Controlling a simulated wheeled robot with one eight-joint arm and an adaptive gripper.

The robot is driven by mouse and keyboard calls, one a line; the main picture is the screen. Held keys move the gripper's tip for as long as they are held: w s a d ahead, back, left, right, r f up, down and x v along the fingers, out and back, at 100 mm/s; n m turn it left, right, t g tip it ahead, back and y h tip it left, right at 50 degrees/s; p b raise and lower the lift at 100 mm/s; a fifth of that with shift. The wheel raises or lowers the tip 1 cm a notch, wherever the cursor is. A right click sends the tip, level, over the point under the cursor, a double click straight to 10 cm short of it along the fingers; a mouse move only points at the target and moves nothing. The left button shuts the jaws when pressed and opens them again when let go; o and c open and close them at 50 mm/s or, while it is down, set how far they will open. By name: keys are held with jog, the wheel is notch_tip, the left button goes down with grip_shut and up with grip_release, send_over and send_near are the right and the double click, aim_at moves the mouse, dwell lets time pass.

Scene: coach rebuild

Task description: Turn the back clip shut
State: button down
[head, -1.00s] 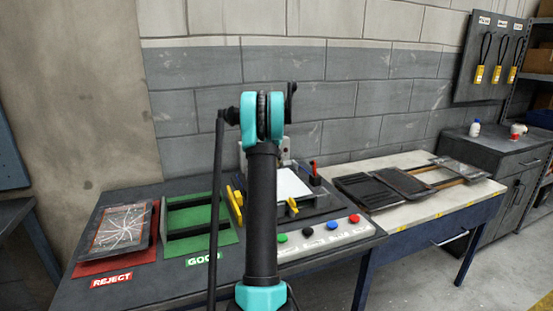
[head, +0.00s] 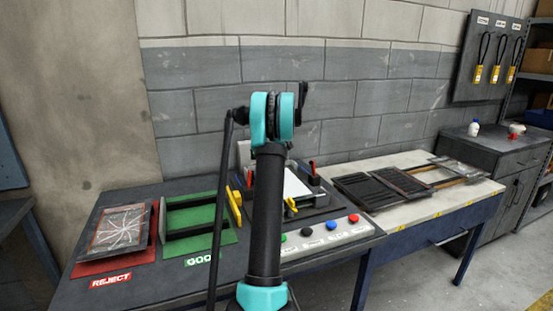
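The fixture (head: 322,213) on the dark bench holds a white plate (head: 296,185). A yellow clip (head: 291,204) shows at its front edge, and yellow pieces (head: 234,203) show at its left side. A small red-topped part (head: 312,166) stands at the back right of the plate. I cannot tell for sure which part is the back clip or whether it is shut; my arm covers much of the fixture's left and middle. My gripper cannot be made out; only my arm's links and teal joint show.
A row of coloured buttons (head: 307,245) lines the bench front. Left are a green GOOD tray (head: 217,209) and a red REJECT mat (head: 90,266) with a cracked panel (head: 121,228). Right, a pale table (head: 405,216) holds dark panels (head: 365,191). A block wall stands close behind.

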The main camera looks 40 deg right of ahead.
dwell(0.3)
jog(key=c, duration=1.6)
grip_release()
jog(key=shift+c, duration=0.2)
jog(key=v, duration=0.8)
jog(key=shift+d, duration=0.1)
